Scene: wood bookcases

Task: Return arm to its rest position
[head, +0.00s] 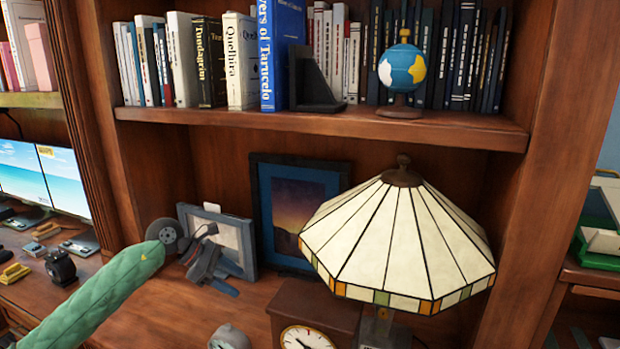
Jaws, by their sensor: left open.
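My left arm (105,298), in a green sleeve, reaches in from the lower left. My left gripper (230,279) is dark grey, open and empty. In the picture it lies in front of a grey-framed picture (238,228) in the lower bay of the bookcase and hides part of it. I cannot tell whether the gripper touches the frame. My right gripper is not in view.
A stained-glass lamp (400,240), a clock (308,335) and a small grey object (229,337) stand right of my gripper. A dark-framed picture (262,200) leans behind. The shelf (330,124) above holds books, a bookend (312,85) and a globe (402,68).

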